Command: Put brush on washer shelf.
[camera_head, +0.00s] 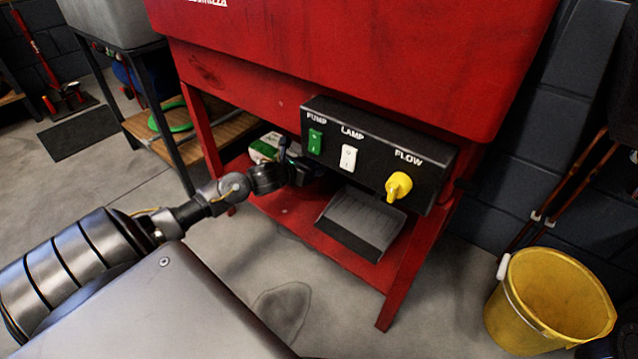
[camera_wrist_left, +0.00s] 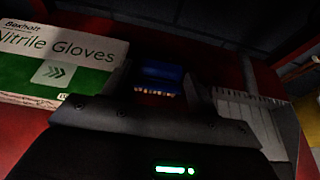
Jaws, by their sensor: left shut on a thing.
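The red parts washer has a low red shelf (camera_head: 288,205) under its control box. My left gripper (camera_head: 308,172) reaches in over this shelf, below the control box. In the left wrist view, its jaws (camera_wrist_left: 165,88) are shut on a blue brush (camera_wrist_left: 160,74) with pale bristles. In the head view the brush is mostly hidden and cannot be made out clearly. I cannot tell whether the brush touches the shelf. My right gripper is not in view.
A Nitrile Gloves box (camera_wrist_left: 60,62) lies on the shelf left of the gripper; it also shows in the head view (camera_head: 265,148). The black control box (camera_head: 375,155) overhangs closely. A yellow bucket (camera_head: 550,300) stands right.

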